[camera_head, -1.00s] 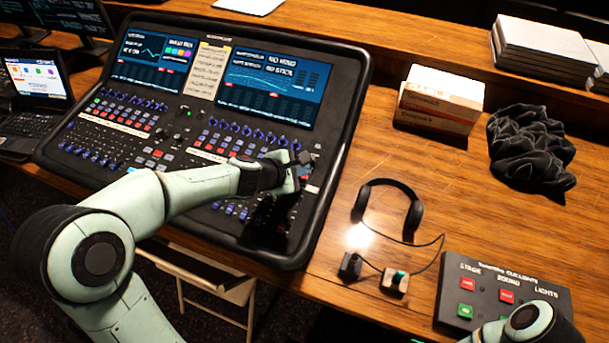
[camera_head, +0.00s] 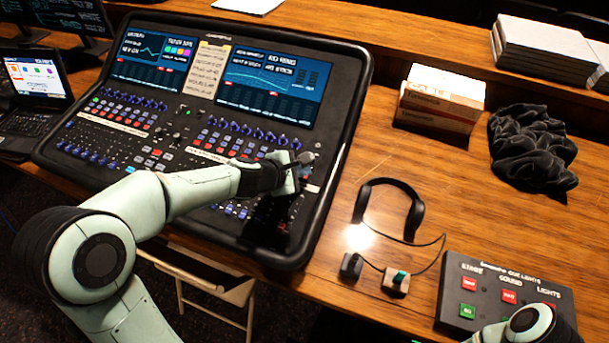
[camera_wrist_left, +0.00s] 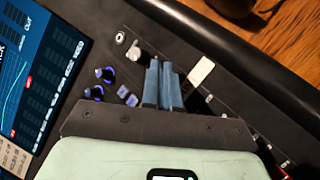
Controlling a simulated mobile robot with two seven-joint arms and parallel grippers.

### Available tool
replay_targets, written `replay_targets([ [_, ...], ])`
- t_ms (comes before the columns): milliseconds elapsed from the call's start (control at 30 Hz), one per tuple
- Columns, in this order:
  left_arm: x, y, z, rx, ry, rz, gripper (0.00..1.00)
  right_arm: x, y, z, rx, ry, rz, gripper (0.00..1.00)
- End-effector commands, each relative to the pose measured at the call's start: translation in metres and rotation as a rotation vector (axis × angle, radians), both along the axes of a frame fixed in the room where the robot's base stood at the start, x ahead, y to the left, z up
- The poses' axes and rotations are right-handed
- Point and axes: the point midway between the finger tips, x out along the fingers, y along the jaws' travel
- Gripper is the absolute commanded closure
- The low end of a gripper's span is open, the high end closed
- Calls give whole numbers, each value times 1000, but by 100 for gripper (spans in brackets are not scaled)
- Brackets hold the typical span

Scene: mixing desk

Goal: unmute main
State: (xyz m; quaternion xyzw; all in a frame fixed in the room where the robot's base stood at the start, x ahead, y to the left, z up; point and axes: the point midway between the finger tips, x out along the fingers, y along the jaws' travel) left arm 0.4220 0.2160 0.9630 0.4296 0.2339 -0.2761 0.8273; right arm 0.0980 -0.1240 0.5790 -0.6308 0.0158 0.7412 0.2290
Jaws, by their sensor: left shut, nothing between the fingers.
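The mixing desk (camera_head: 352,115) fills the left of the head view, with screens, blue knobs and rows of small buttons. My left gripper (camera_head: 306,160) is over the desk's right part, near its right rim. In the left wrist view its two blue-grey fingers (camera_wrist_left: 163,84) are together, with nothing between them. Close to the fingertips are a silver knob (camera_wrist_left: 136,54) and a white label strip (camera_wrist_left: 201,72). I cannot pick out the main mute button or tell its state; the gripper hides part of this area. My right gripper is not in view.
Headphones (camera_head: 415,215) lie right of the desk, with a cue-light box (camera_head: 490,285) in front. Boxes (camera_head: 440,98), a black cloth (camera_head: 530,150) and a paper stack (camera_head: 545,50) are farther right. A laptop (camera_head: 38,85) stands at the left.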

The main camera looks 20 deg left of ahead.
Motion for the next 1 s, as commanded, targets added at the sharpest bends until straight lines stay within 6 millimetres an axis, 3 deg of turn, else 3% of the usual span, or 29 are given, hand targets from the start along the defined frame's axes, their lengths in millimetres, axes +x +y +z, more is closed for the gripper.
replay_targets([
  [1000, 1, 0, -7, 1, 0, 1, 100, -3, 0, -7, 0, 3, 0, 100],
])
